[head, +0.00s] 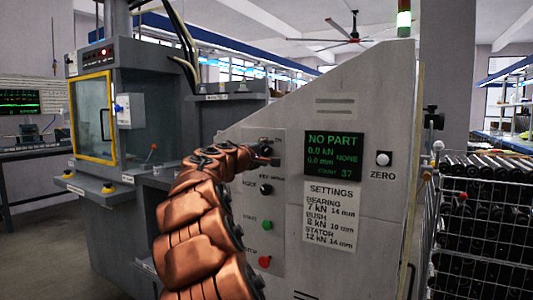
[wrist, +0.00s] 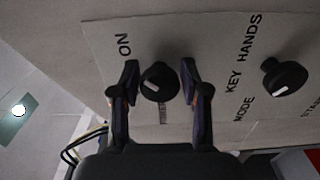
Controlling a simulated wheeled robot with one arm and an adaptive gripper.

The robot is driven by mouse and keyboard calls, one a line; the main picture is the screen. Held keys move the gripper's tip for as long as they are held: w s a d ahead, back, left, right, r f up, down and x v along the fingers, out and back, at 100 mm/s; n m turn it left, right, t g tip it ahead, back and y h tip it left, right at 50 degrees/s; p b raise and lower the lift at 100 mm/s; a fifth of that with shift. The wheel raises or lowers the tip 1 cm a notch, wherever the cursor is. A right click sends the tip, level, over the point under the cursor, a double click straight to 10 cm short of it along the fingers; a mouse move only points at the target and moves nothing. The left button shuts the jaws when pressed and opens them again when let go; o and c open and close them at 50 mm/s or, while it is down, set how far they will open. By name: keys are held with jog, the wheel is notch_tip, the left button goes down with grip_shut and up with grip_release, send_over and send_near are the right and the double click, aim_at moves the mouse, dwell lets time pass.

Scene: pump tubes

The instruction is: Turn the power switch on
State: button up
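The power switch (wrist: 160,82) is a round black knob with a short white mark, on the pale panel next to the word ON in the wrist view. The white mark does not point straight at that word. My gripper (wrist: 159,76) is open, with one dark fingertip on each side of the knob. A narrow gap seems to show on both sides, but I cannot tell about contact. In the head view my gripper (head: 268,156) is at the upper part of the control panel (head: 277,222), and my arm and gripper hide most of the switch.
A similar black mode knob (wrist: 284,77) sits to the right in the wrist view. Below in the head view are a green button (head: 267,226) and a red button (head: 264,261). A display (head: 334,156) reading NO PART and a white ZERO button (head: 384,158) are to the right.

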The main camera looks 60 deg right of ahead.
jog(key=shift+o, duration=1.1)
jog(key=a, duration=1.2)
jog(key=shift+s, duration=0.25)
